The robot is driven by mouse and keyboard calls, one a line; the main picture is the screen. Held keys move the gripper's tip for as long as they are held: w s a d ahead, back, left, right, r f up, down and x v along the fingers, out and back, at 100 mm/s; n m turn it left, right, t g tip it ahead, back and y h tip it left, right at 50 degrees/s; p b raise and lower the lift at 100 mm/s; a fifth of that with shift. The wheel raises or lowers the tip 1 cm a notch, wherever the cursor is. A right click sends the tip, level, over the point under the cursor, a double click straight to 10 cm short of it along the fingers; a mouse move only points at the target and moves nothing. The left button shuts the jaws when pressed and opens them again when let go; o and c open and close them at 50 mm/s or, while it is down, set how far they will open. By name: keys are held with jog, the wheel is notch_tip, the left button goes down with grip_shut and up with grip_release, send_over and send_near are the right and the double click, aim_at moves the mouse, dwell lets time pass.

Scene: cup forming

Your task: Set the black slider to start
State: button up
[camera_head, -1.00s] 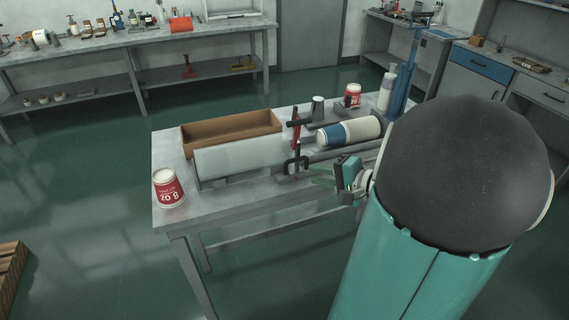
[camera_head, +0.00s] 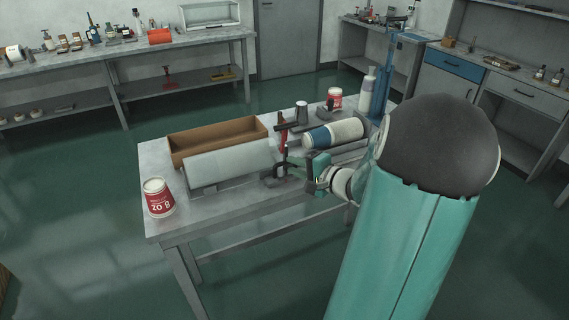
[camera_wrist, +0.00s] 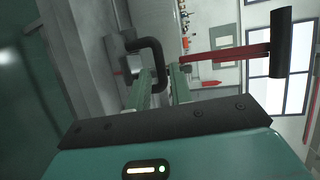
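The black slider is a C-shaped handle (camera_head: 285,171) on the front of the machine on the table. In the wrist view the black handle (camera_wrist: 150,48) curves down, and one leg of it lies in line with the gap between my fingers. My gripper (camera_head: 299,163) is just right of the handle in the head view. In the wrist view my gripper (camera_wrist: 160,88) shows two green fingers apart, with the handle leg between them. I cannot tell whether they touch it. No start mark is readable.
A red lever (camera_wrist: 225,53) with a black grip stands close beside my fingers. A blue-and-white roll (camera_head: 336,133), an open brown box (camera_head: 217,141), a grey cover (camera_head: 229,167) and a red-and-white cup (camera_head: 158,197) are on the table. Floor in front is clear.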

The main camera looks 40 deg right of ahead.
aim_at(285, 163)
jog(key=x, duration=0.4)
jog(key=shift+a, duration=0.15)
grip_shut()
